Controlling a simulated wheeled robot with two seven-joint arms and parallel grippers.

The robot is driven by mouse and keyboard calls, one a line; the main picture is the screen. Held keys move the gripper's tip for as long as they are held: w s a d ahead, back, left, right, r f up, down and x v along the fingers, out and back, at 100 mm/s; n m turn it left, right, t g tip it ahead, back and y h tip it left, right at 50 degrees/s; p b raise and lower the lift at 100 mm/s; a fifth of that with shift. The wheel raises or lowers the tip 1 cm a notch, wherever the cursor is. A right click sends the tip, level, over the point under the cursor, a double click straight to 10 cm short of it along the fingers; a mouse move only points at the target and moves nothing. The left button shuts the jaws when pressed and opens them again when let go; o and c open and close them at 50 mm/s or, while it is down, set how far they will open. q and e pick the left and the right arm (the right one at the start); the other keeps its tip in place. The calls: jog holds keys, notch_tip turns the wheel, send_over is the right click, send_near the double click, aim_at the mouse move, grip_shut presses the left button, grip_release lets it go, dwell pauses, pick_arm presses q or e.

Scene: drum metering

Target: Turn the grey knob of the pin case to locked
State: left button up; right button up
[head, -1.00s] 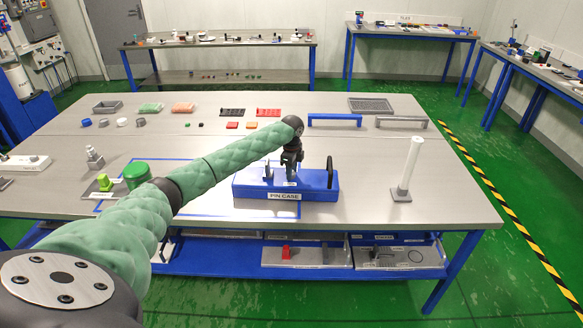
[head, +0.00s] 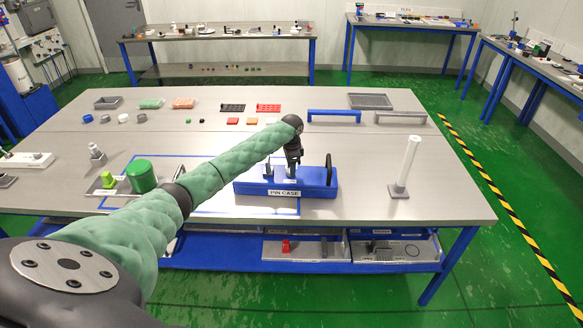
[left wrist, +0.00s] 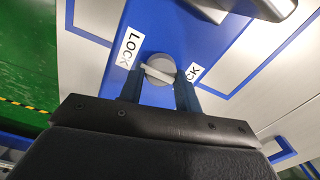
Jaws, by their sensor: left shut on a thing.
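The blue pin case (head: 322,190), labelled PIN CASE, stands on the grey table. My left gripper (head: 293,170) reaches down to its top. In the left wrist view, the round grey knob (left wrist: 158,72) with a pale raised bar sits between the two fingers of my left gripper (left wrist: 159,88), which is shut on it. A LOCK label (left wrist: 129,48) lies left of the knob. A second label (left wrist: 193,71), partly hidden by a finger, shows "CK" on the right. The bar slants slightly down to the right. My right gripper is not in view.
A black upright ring (head: 330,166) stands at the case's right end. A white post (head: 406,165) on a grey base stands further right. A green cylinder (head: 141,176) is on the left. Blue and grey bar handles (head: 334,115) lie behind.

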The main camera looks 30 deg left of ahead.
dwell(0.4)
pick_arm(q)
jog(key=o, duration=1)
jog(key=shift+r, duration=0.2)
jog(key=shift+r+b, duration=0.4)
jog(key=shift+b, duration=0.1)
notch_tip(320, 180, up, 6)
jog(key=shift+w+f+b, duration=0.1)
jog(key=shift+f+b, duration=0.1)
jog(key=shift+b, duration=0.95)
jog(key=shift+r, duration=0.5)
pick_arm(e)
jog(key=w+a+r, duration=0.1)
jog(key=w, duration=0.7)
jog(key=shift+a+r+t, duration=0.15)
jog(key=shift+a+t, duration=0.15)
